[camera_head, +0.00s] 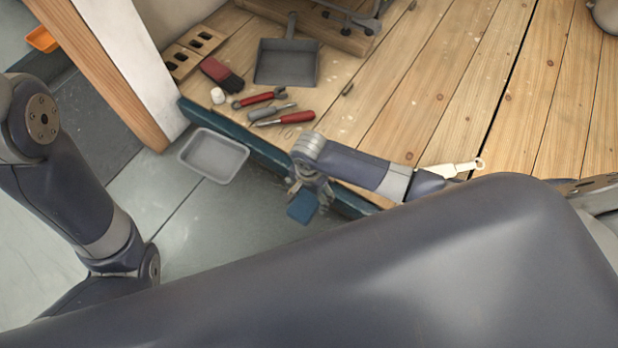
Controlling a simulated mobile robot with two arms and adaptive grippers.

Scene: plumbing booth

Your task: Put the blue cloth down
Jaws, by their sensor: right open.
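The blue cloth (303,208) is a small folded blue piece just below my right gripper (310,192) in the head view. It is beside the teal edge of the wooden deck, over the grey floor. My right gripper points down and is open, with its fingers at the cloth's upper edge. I cannot tell whether the fingers touch the cloth, or whether the cloth lies on the floor. My left arm is at the left, but its gripper is out of view.
A grey tray (213,155) stands on the floor left of the cloth. On the wooden deck (440,90) lie a dustpan (287,62), a red brush (222,73), red-handled pliers (258,98), screwdrivers (285,118) and a paintbrush (452,169). A wooden post (105,75) rises at the left.

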